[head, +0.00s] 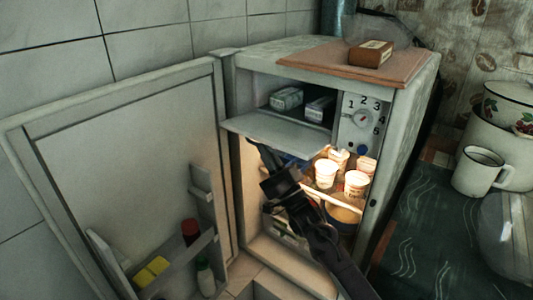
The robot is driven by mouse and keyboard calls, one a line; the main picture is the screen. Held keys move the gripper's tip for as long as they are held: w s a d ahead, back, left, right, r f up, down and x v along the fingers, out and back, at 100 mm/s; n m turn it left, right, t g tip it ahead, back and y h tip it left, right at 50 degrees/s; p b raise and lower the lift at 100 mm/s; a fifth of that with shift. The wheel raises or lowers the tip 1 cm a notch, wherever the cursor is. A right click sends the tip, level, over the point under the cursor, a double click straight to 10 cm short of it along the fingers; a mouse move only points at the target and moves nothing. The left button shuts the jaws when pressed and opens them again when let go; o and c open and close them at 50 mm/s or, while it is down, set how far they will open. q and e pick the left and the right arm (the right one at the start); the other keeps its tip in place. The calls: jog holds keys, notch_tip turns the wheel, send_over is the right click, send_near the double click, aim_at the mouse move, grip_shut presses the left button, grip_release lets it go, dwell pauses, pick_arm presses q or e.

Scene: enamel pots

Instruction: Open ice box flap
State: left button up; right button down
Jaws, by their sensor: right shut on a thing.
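The ice box flap (285,133) is a pale panel at the top of the small fridge (408,115). It stands out roughly level from the lower edge of the ice box opening. Two wrapped packs (287,98) show in the open ice box above it. My right gripper (262,151) is dark and reaches up from the lower right to the flap's front edge, left of its middle. It is shut on the flap; the fingertips are partly hidden under the edge. My left gripper is not in view.
The fridge door (130,170) stands wide open at left, with bottles and yellow packs on its shelves. Lit cups (326,174) and a bowl (343,215) stand inside, close to my right arm. A dial panel (361,120) is right of the ice box. A mug (479,172) stands at right.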

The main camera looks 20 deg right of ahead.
jog(key=shift+w+d, duration=0.1)
jog(key=shift+d, duration=0.15)
jog(key=c, duration=1.5)
grip_release()
jog(key=shift+w+f, duration=0.1)
jog(key=shift+f, duration=0.05)
jog(key=v, duration=0.8)
jog(key=shift+a, duration=0.1)
